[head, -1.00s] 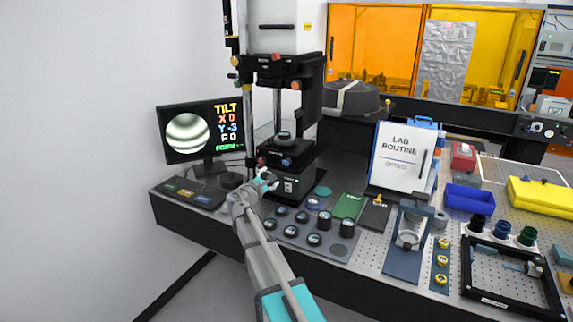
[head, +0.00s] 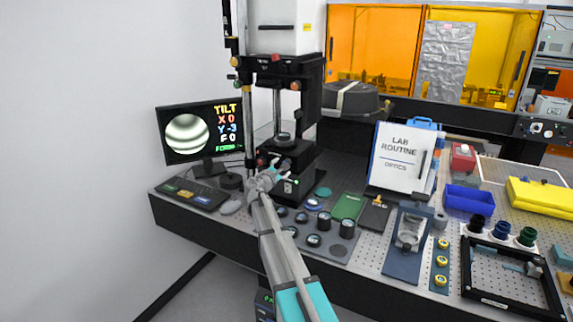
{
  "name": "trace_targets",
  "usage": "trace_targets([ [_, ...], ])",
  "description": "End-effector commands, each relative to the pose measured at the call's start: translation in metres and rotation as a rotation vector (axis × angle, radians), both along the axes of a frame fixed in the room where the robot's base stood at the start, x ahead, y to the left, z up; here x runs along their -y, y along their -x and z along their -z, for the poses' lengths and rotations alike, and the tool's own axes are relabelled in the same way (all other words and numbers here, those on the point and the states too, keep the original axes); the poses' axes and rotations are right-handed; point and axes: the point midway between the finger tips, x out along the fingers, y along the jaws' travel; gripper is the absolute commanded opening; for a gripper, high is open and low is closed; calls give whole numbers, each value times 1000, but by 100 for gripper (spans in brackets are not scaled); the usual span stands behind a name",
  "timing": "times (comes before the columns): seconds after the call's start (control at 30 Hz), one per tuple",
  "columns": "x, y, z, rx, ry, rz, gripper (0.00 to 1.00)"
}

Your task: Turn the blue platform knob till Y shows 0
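The monitor (head: 187,132) at the left shows curved grey fringes and the readout TILT, X 0, Y -3, F 0. The interferometer (head: 286,100) stands right of it, with its sample platform (head: 290,150) low on the column. My gripper (head: 272,168) is at the front of the platform base, by its left side. Its fingers are small here, and I cannot tell whether they are open or touching a knob. A red knob (head: 261,162) shows just left of the gripper. The blue platform knob cannot be made out; my gripper may hide it.
A tray of dark round optics (head: 341,250) lies right of my arm. A keypad (head: 192,193) and a grey mouse (head: 230,207) lie to the left. A clipboard marked LAB ROUTINE (head: 403,157) stands at the right. The floor in front is clear.

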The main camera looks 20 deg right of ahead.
Motion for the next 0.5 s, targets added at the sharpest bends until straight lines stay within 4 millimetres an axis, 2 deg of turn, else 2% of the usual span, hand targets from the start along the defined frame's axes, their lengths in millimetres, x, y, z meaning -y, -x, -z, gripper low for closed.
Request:
trace_targets([
  [0.03,8,-7,0,0,0,1,79],
  [0.2,23,-20,0,0,0,0,79],
  [0.5,35,-28,0,0,0,-1,79],
])
